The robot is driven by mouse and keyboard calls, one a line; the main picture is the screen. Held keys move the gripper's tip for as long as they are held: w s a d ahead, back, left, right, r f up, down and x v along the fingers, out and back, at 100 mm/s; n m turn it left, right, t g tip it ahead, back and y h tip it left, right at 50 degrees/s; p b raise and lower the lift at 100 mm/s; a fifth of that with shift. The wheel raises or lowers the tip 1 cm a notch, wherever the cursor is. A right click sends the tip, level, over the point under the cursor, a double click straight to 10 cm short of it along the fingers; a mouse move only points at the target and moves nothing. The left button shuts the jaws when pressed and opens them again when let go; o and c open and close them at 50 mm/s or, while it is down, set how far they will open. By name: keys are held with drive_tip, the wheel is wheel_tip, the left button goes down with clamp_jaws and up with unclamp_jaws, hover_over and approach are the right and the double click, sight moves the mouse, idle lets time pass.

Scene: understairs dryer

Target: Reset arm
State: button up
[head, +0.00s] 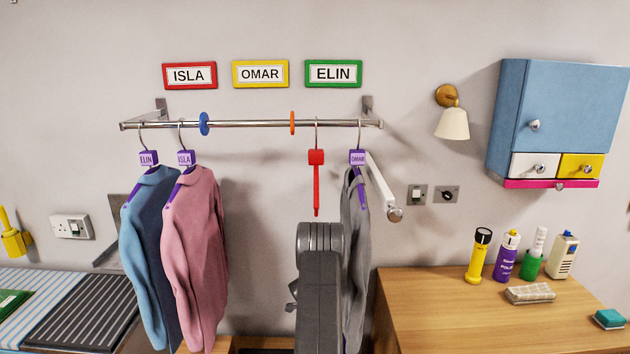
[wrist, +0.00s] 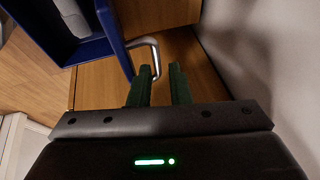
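My gripper (wrist: 161,72) shows in the wrist view with its two green fingers apart and a gap between them. I see nothing clamped in the gap. A bent silver handle (wrist: 152,44) lies just beyond the fingertips, and its lower end runs toward the gap; I cannot tell whether it touches a finger. In the head view my dark grey arm stands at the lower middle, in front of the hanging rail (head: 250,125). My gripper cannot be made out there.
Blue (head: 147,230) and pink (head: 192,240) garments hang left of my arm; a grey garment (head: 356,230) hangs close on its right. A red hanger (head: 316,180) hangs above it. The wooden counter (head: 440,310) is at right. In the wrist view, a blue-edged bin (wrist: 112,35) is near the fingers.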

drive_tip(key=shift+p+x, duration=0.5)
drive_tip(key=shift+x, duration=2.15)
